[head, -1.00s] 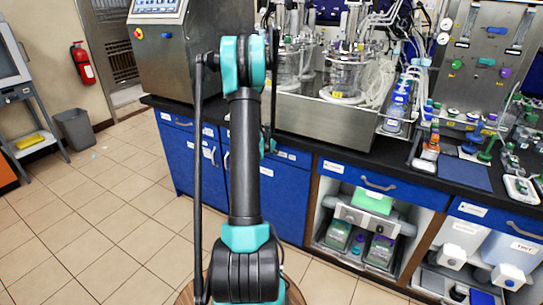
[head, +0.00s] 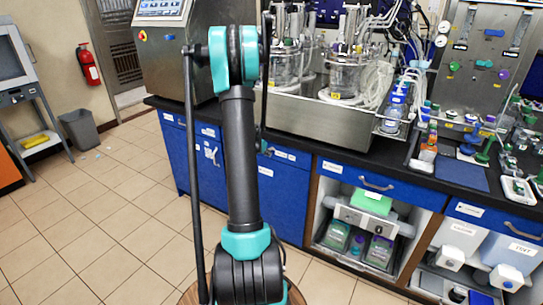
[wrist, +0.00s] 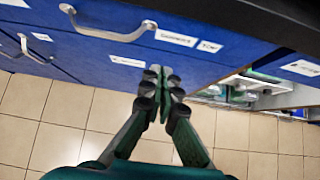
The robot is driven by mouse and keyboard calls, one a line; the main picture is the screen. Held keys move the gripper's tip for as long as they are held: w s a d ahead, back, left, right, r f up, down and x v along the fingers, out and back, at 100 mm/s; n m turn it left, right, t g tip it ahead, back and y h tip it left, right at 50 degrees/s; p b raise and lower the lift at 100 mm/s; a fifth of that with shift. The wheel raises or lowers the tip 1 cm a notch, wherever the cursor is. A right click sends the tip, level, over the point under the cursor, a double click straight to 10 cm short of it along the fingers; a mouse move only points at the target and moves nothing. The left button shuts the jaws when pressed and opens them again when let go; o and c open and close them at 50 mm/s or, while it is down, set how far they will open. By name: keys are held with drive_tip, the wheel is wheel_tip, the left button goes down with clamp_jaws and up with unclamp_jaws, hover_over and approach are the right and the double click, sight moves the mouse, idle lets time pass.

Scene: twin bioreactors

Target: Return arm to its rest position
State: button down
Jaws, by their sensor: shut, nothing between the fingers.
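My gripper (wrist: 161,77) shows in the wrist view with its fingertips together and nothing between them. It points toward the blue cabinet fronts (wrist: 210,25) below the dark bench top, over the tiled floor. In the head view my black and teal arm stands upright in the middle of the picture. The gripper itself is hidden behind the arm there.
The black bench top (head: 330,153) runs along blue drawers with metal handles (head: 378,184). Glass bioreactor vessels (head: 345,75) stand in a steel tray (head: 300,118). An open shelf holds green-lidded bottles (head: 380,250).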

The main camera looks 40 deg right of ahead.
drive_tip(key=shift+v, duration=2.6)
drive_tip(key=shift+a, duration=0.1)
drive_tip(key=s+a+r+m+y, duration=0.1)
drive_tip(key=s+a+m, duration=0.25)
drive_tip(key=a, duration=0.35)
drive_tip(key=s+a+r+m+t+y, duration=0.15)
drive_tip(key=a+m, duration=0.25)
drive_tip(key=a, duration=0.4)
drive_tip(key=s+a+m+y, duration=0.2)
drive_tip(key=s+a+m, duration=0.1)
drive_tip(key=a, duration=0.4)
drive_tip(key=s+a+f+m+y, duration=0.3)
drive_tip(key=s+a+m+y, duration=0.1)
drive_tip(key=s+a+m, duration=0.8)
drive_tip(key=s+a, duration=0.3)
drive_tip(key=a, duration=0.2)
drive_tip(key=shift+s+g, duration=0.3)
drive_tip(key=shift+g, duration=0.05)
drive_tip(key=shift+a, duration=0.15)
